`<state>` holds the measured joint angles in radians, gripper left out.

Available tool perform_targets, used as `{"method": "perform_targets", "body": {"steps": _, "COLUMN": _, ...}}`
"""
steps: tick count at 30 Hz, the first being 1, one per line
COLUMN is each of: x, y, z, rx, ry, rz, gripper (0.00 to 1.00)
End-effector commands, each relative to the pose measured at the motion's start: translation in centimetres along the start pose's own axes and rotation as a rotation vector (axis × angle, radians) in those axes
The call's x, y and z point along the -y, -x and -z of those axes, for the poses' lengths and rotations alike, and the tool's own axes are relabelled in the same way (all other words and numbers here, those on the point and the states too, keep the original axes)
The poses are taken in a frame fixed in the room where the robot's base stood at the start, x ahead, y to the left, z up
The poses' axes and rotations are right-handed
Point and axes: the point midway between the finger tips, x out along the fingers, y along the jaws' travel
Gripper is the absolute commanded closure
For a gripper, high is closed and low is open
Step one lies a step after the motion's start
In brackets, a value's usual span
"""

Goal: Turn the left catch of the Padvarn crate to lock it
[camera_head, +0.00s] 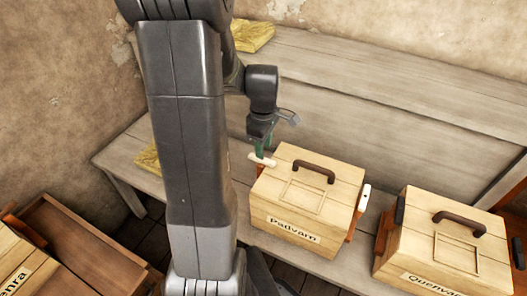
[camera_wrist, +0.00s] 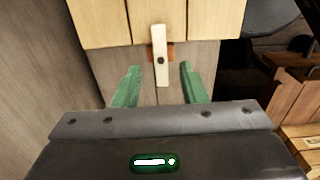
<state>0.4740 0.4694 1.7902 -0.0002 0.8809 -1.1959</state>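The Padvarn crate (camera_head: 300,205), pale wood with a dark handle on its lid and a name label, stands on the bench in the head view. Its left catch (camera_head: 262,160) is a short pale bar sticking out at the crate's upper left side. In the wrist view the left catch (camera_wrist: 160,45) is a pale bar on a dark pivot, lying nearly along the picture's vertical, with an orange-brown piece behind it. My gripper (camera_head: 262,149) is at this catch. In the wrist view my gripper (camera_wrist: 159,67) is open, its green fingers on either side of the bar's near end, with gaps visible.
The Padvarn crate's right catch (camera_head: 365,197) is a pale bar on the opposite side. The Quenvarn crate (camera_head: 445,245) stands to the right on the bench (camera_head: 330,268). Another crate (camera_head: 25,270) is at lower left. Yellow straw-like pieces (camera_head: 252,36) lie behind and left.

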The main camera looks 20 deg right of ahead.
Motion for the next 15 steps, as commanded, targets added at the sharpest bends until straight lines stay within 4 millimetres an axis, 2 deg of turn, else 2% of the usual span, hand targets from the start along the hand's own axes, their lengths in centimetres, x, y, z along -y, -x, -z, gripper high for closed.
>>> {"method": "perform_targets", "body": {"steps": 1, "x": -0.1, "y": 1.7, "z": 0.0, "rx": -0.002, "ry": 0.000, "rz": -0.005, "gripper": 0.62}}
{"method": "perform_targets", "body": {"steps": 6, "x": -0.1, "y": 5.4, "z": 0.0, "rx": -0.002, "ry": 0.000, "rz": -0.004, "gripper": 0.62}}
{"method": "perform_targets", "body": {"steps": 10, "x": 0.0, "y": 7.6, "z": 0.0, "rx": -0.001, "ry": 0.001, "rz": -0.002, "gripper": 0.62}}
{"method": "perform_targets", "body": {"steps": 15, "x": 0.0, "y": 9.1, "z": 0.0, "rx": 0.000, "ry": 0.001, "rz": -0.001, "gripper": 0.62}}
